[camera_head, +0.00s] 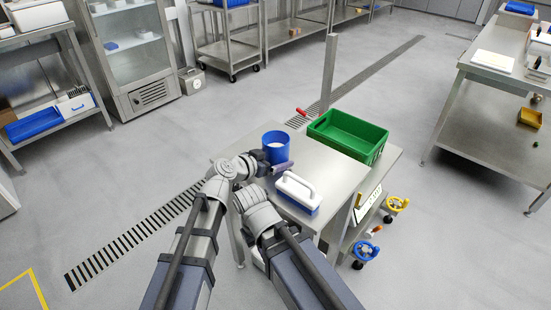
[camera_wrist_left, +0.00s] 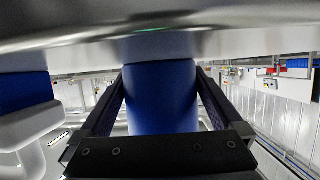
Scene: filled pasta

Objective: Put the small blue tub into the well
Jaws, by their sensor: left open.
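The small blue tub (camera_head: 276,148) stands upright on the steel table, with something pale inside. My left gripper (camera_head: 284,168) is at the near side of the tub, low by the table top. In the left wrist view, which is upside down, the tub (camera_wrist_left: 162,98) sits between the two open fingers of my left gripper (camera_wrist_left: 160,85). I cannot tell whether a finger touches it. My right arm reaches in beside the left, but I cannot make out its gripper. I cannot pick out a well for certain.
A steel post (camera_head: 329,75) rises behind.

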